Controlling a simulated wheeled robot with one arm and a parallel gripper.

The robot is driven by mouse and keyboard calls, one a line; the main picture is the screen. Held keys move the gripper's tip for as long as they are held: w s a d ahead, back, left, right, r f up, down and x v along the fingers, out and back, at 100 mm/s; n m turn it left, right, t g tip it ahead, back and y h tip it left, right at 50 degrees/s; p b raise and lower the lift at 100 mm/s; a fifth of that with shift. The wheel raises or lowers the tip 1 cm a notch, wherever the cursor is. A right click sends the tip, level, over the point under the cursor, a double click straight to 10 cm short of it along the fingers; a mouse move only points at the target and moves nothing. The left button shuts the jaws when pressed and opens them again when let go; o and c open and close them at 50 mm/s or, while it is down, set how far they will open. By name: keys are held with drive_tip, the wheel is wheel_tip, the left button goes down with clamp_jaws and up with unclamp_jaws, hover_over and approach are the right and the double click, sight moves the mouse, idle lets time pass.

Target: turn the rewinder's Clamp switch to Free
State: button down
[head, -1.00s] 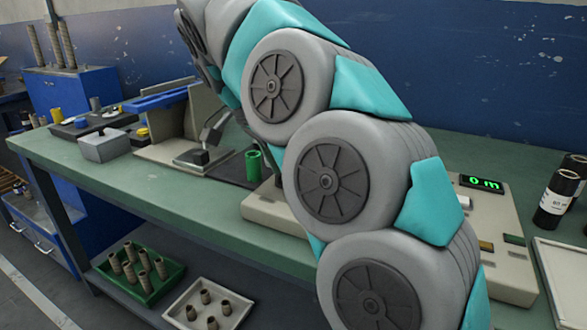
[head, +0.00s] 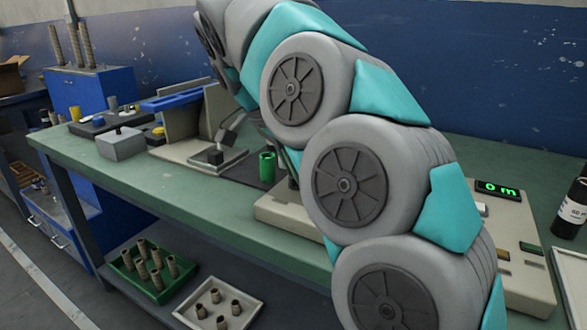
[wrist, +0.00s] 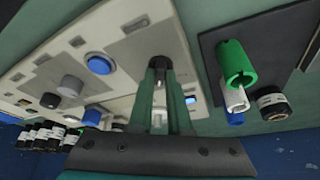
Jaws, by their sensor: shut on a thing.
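The rewinder is a beige machine (head: 530,275) on the green bench, with a green "0 m" display (head: 498,188). My arm covers much of it in the head view, and my gripper is hidden there. In the wrist view its light panel (wrist: 125,50) fills the upper middle. My gripper (wrist: 160,75) is at that panel, its two fingers close together on a small dark switch (wrist: 160,61). The fingers cover most of this switch. No label on it is readable, and I cannot tell which way it points.
In the wrist view, a blue button (wrist: 100,63) and a grey knob (wrist: 71,85) lie left of my fingers. A green cylinder (wrist: 236,62) stands on a dark mat at right. In the head view, a dark bottle-like roll (head: 571,210) stands at the right.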

drive_tip(key=shift+d+f+n+b, duration=0.15)
drive_tip(key=shift+n+b, duration=0.35)
drive_tip(key=shift+b, duration=0.4)
drive_tip(key=shift+t+b, duration=0.3)
drive_tip(key=shift+b, duration=0.05)
drive_tip(key=n+y+b, duration=0.1)
drive_tip(key=n, duration=0.1)
drive_tip(key=shift+s+n+t, duration=0.1)
drive_tip(key=shift+n+t, duration=0.3)
drive_tip(key=n, duration=0.2)
drive_tip(key=n+y, duration=0.1)
drive_tip(key=n, duration=0.1)
drive_tip(key=shift+s+d+r+n+t, duration=0.1)
drive_tip(key=shift+d+r+n+t, duration=0.1)
drive_tip(key=shift+n+t, duration=0.15)
drive_tip(key=shift+n+t+y+p, duration=0.25)
drive_tip(key=shift+n+y+p, duration=0.5)
drive_tip(key=shift+n, duration=1)
drive_tip(key=shift+y, duration=0.25)
drive_tip(key=c, duration=0.9)
unclamp_jaws()
drive_tip(key=shift+o, duration=0.2)
